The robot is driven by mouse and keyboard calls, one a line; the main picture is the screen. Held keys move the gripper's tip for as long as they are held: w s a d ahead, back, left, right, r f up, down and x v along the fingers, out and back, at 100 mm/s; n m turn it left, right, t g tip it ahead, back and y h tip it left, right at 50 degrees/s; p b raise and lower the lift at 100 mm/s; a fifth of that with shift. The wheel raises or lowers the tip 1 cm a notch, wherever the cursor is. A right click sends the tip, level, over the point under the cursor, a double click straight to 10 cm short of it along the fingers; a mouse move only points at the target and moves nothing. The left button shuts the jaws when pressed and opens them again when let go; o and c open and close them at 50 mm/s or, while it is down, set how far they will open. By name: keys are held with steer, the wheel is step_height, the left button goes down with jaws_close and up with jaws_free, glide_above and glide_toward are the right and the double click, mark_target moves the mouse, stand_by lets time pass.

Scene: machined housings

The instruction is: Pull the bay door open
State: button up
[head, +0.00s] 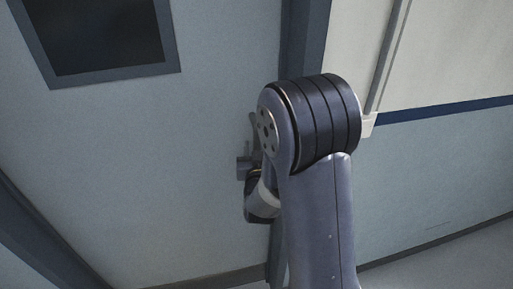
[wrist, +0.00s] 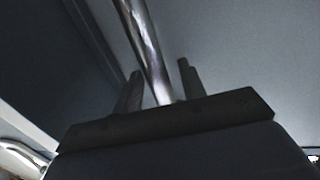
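The bay door (head: 130,150) is a pale grey-blue panel with a dark window (head: 95,35), and it looks closed in its dark frame (head: 298,45). In the wrist view, a shiny metal handle bar (wrist: 146,35) runs down between the two dark fingers of my gripper (wrist: 159,69). The fingers stand apart, one on each side of the bar, with a visible gap on both sides. In the head view, my arm hides most of the gripper and handle at the door's right edge.
Right of the frame is a wall (head: 440,160), cream above and grey-blue below a dark blue stripe (head: 450,108). A thin vertical conduit (head: 388,50) runs down it to a small pale box. Bare floor (head: 450,262) shows at the lower right.

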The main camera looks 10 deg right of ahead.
steer(key=shift+c, duration=0.3)
jaws_close()
